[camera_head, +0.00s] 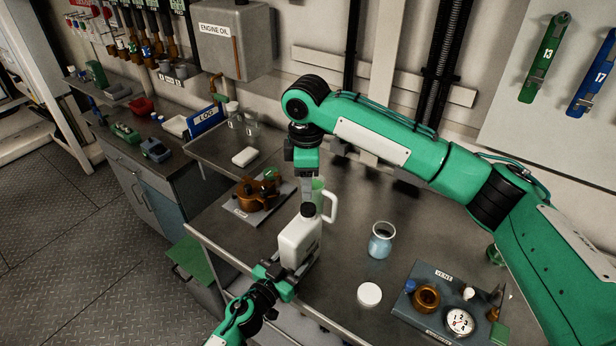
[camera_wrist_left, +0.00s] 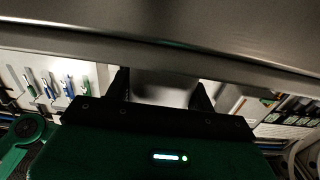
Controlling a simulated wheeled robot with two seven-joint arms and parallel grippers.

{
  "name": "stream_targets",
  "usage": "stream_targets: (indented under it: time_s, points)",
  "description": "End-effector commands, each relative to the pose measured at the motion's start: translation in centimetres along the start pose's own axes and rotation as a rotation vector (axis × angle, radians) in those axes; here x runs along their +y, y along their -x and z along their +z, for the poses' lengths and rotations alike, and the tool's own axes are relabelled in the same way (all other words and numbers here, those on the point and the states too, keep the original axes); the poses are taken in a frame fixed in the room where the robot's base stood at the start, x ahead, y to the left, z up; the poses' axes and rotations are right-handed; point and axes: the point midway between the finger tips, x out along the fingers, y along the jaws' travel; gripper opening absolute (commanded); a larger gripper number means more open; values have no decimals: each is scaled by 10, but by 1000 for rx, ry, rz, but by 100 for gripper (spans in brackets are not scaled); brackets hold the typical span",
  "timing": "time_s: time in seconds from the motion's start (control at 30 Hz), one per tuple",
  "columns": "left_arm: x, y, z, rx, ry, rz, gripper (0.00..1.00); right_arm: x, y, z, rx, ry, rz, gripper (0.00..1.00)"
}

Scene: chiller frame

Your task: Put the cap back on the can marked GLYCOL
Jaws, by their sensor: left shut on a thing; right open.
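A white can (camera_head: 298,243) stands near the table's front edge in the head view. No GLYCOL marking can be read on it. A black cap (camera_head: 307,210) shows at the can's neck; I cannot tell whether it is seated or just above. My left gripper (camera_head: 277,277) is shut on the can's lower part. In the left wrist view a pale surface lies between its fingers (camera_wrist_left: 163,92). My right gripper (camera_head: 308,184) points down, open, just above the black cap; its fingertips are hard to make out against the jug behind.
A pale green jug with a white handle (camera_head: 332,204) stands close behind the can. A jar of blue liquid (camera_head: 381,241), a white round lid (camera_head: 369,294) and a tray of parts (camera_head: 406,310) are to the right. A copper-coloured part (camera_head: 252,196) is to the left.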

Motion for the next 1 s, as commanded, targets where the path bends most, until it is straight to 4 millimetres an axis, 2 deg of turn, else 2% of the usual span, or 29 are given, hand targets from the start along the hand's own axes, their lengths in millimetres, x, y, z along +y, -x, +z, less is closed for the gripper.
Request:
stream_targets:
  time_s: [0.2,0.4,0.6,1.0]
  points:
    - [0,0,1,-1,1,1,0,0,2,1,0,326,-3,51]
    - [0,0,1,-1,1,1,0,0,3,2,1,519,-7,51]
    - [0,0,1,-1,1,1,0,0,3,3,1,583,-7,51]
    - [0,0,1,-1,1,1,0,0,-2,3,2,583,-8,51]
